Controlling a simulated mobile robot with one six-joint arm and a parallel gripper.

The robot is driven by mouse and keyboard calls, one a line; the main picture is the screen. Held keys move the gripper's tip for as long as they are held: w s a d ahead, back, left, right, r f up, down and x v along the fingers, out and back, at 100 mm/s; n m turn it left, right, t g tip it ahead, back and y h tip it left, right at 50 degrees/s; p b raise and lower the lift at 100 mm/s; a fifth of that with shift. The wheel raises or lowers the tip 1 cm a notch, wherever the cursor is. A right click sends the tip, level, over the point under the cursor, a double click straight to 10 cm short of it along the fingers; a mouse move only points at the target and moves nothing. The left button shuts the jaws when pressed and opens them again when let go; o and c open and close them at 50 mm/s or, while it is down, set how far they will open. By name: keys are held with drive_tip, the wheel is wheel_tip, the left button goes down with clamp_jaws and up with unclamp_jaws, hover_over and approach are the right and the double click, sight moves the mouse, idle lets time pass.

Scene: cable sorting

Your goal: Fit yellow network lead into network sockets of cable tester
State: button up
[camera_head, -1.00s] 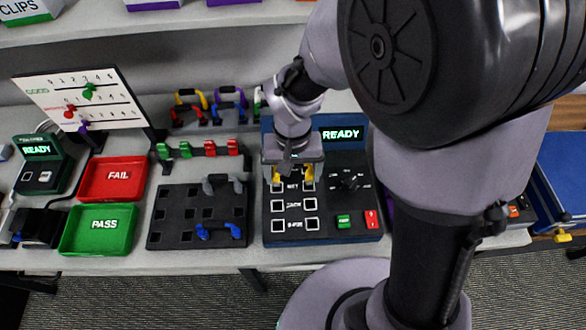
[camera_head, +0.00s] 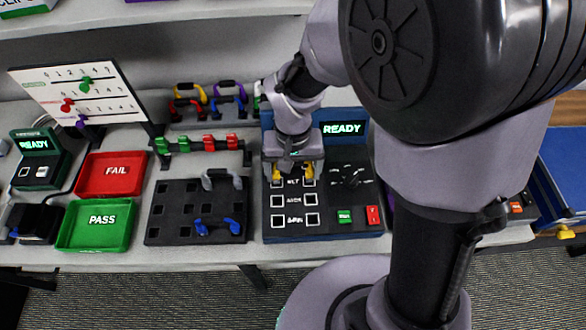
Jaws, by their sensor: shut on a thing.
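The cable tester (camera_head: 343,204) is a dark box with a lit READY screen, three rows of paired square sockets on its left half, a dial, and a green and a red button. My gripper (camera_head: 293,172) points down over the top row of sockets. It is shut on the yellow network lead (camera_head: 278,173), whose yellow ends show on both sides at the top pair of sockets. The lead's middle is hidden by my gripper. I cannot tell whether its ends are seated in the sockets or just above them.
A black socket board (camera_head: 185,222) with a grey and a blue lead is left of the tester. A green PASS tray (camera_head: 70,247) and red FAIL tray (camera_head: 85,190) are further left. A rack (camera_head: 195,122) of coloured leads stands behind. My arm covers the right side.

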drive_tip(key=shift+f, duration=0.1)
drive_tip(key=shift+f+b, duration=0.4)
drive_tip(key=shift+f, duration=0.1)
idle(0.5)
drive_tip(key=shift+f, duration=0.15)
drive_tip(key=shift+f+b, duration=0.2)
drive_tip(key=shift+b, duration=0.25)
drive_tip(key=o, duration=1.1)
drive_tip(key=shift+o, duration=0.2)
